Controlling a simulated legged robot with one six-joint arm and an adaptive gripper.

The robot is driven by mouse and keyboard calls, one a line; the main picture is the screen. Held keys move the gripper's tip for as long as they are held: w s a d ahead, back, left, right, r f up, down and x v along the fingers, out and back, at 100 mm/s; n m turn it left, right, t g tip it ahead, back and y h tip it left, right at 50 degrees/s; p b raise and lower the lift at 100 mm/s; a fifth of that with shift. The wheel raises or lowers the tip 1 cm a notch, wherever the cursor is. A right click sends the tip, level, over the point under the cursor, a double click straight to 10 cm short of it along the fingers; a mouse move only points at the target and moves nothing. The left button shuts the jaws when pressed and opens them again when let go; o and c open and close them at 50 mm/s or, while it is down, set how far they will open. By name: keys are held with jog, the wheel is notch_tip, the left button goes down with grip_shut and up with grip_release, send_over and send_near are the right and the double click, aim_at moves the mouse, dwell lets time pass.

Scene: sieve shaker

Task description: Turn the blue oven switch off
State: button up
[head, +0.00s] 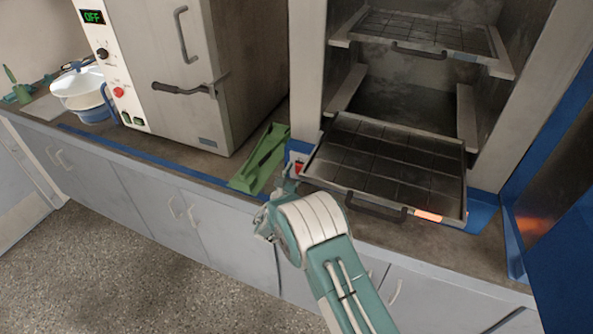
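A small red switch (299,167) sits on the blue base (298,147) at the front left corner of the open oven cabinet on the right. My gripper (287,186) is just below and in front of the switch, very close to it. I cannot tell whether they touch. My wrist hides much of the gripper, and its fingers are too small to tell open from shut. The switch's position is also too small to read.
A rack tray (385,160) with a dark handle juts out over the counter to the right of my gripper, its front edge glowing orange. A second rack (425,32) is above. A green holder (262,160) lies left. A white oven (190,85) shows OFF.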

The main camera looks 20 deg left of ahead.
jog(key=shift+s, duration=0.1)
dwell(0.3)
jog(key=v, duration=1.1)
jog(key=shift+s+a+f, duration=0.15)
jog(key=shift+s+f, duration=0.05)
jog(key=shift+s, duration=0.15)
